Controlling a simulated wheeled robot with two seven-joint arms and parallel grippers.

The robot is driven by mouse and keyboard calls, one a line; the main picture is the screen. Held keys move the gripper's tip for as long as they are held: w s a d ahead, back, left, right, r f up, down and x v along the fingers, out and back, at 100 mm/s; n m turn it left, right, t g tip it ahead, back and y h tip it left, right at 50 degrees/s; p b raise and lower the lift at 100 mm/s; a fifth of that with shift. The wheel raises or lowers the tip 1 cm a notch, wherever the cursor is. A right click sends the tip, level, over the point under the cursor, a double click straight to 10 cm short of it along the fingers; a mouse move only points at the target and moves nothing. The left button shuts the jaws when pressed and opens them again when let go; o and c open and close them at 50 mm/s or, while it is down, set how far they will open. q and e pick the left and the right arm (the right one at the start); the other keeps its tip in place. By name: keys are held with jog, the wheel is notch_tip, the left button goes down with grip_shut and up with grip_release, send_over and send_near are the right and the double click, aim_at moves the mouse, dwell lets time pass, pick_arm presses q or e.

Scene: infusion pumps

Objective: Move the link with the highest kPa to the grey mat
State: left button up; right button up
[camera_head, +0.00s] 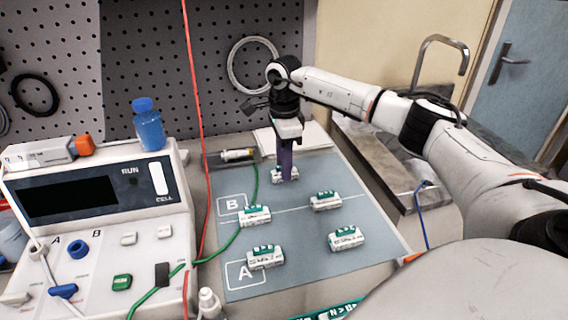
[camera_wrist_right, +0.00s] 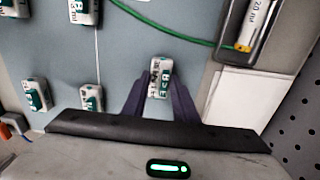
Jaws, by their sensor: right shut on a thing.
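The grey mat (camera_head: 296,222) lies on the bench, with zones marked A and B. Several white links with green tops lie on it: one by the B mark (camera_head: 255,215), one by the A mark (camera_head: 266,256), and two on the right (camera_head: 325,201) (camera_head: 346,238). My right gripper (camera_head: 286,167) points down at the mat's far part and is shut on another link (camera_head: 284,175). In the right wrist view this link (camera_wrist_right: 159,77) sits between the dark fingers, at or just above the mat; I cannot tell which. The kPa figures are too small to read. My left gripper is out of view.
A pump console (camera_head: 95,215) with buttons and a blue bottle (camera_head: 148,124) on top stands at the left. A green tube (camera_head: 226,243) runs to a syringe (camera_head: 238,155) beyond the mat. A red tube (camera_head: 199,110) hangs in front. A sink (camera_head: 385,165) is at the right.

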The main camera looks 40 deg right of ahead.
jog(key=o, duration=1.1)
jog(key=shift+f, duration=0.1)
jog(key=shift+c, duration=0.2)
notch_tip(320, 180, up, 12)
jog(key=shift+r+b, duration=0.2)
jog(key=shift+b, duration=0.15)
